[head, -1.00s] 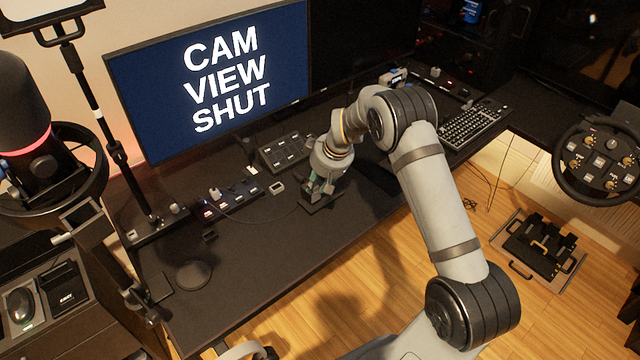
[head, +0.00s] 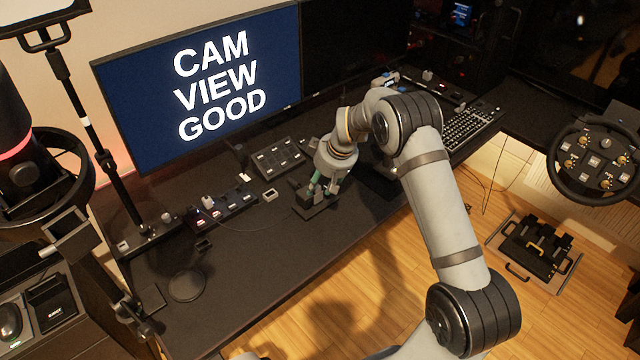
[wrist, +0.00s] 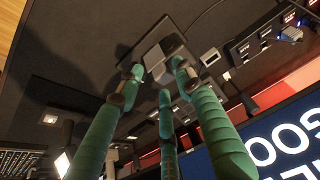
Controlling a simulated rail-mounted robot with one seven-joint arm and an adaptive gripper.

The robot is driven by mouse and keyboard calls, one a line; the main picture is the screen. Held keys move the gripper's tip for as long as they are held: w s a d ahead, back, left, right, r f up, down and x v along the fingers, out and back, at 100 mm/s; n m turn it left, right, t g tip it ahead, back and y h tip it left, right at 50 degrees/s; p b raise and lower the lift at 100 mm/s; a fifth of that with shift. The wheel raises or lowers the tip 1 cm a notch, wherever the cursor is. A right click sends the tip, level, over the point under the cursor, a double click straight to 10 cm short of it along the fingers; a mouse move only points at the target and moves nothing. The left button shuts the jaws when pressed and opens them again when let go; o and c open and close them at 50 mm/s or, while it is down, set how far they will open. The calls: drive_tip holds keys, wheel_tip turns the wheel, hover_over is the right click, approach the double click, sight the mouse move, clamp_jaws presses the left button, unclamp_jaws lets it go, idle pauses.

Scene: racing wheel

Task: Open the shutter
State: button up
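A small device with a dark flat base (head: 311,212) and a grey blocky part on top, likely the shutter, sits on the desk in the head view. In the wrist view its grey block (wrist: 163,48) lies at the fingertips. My gripper (head: 322,186) has green fingers and is low over the device. In the wrist view the fingers of my gripper (wrist: 157,78) are spread apart, close beside the block; whether they touch it cannot be told. The monitor (head: 215,88) reads "CAM VIEW GOOD".
A button box (head: 278,155) and a strip of small switches (head: 222,207) lie behind and left of the device. A keyboard (head: 470,130) is at the right. A round dark disc (head: 187,284) lies front left. The front middle desk is mostly clear.

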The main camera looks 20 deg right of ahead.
drive_tip(key=v, duration=1.2)
drive_tip(key=shift+f, duration=0.1)
